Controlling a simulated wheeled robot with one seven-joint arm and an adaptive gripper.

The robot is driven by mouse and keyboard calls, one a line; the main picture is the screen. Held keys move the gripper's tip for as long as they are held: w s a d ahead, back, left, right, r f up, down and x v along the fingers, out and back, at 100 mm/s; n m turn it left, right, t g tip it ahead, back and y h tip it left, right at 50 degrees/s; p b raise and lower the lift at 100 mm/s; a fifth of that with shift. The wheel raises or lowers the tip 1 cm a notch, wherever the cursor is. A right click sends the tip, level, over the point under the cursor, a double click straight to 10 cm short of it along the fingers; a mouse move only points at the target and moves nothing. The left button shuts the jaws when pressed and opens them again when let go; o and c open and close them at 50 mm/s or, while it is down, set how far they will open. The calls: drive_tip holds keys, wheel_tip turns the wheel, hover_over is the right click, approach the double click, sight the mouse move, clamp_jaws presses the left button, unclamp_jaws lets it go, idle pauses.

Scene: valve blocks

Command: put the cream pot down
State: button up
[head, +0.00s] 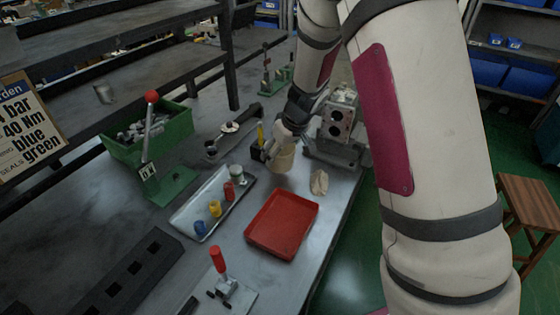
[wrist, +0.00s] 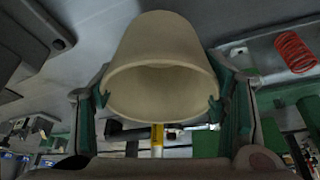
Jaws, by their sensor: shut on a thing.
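The cream pot (wrist: 160,55) fills the upper middle of the wrist view, its open mouth towards the camera. My gripper (wrist: 158,95) is shut on it, with one green-padded finger on each side of its rim. In the head view the cream pot (head: 281,158) shows below my gripper (head: 284,145), near the right part of the bench, behind the red tray (head: 250,235). Whether its base touches the bench is hard to tell.
A black holder (head: 258,153) with a yellow-handled tool is close on the left. A metal tray (head: 184,217) holds several coloured pieces.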

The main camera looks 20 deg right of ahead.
drive_tip(key=shift+f+b, duration=0.85)
drive_tip(key=shift+f, duration=0.9)
drive_tip(key=o, duration=1.1)
drive_tip(key=shift+f, duration=0.1)
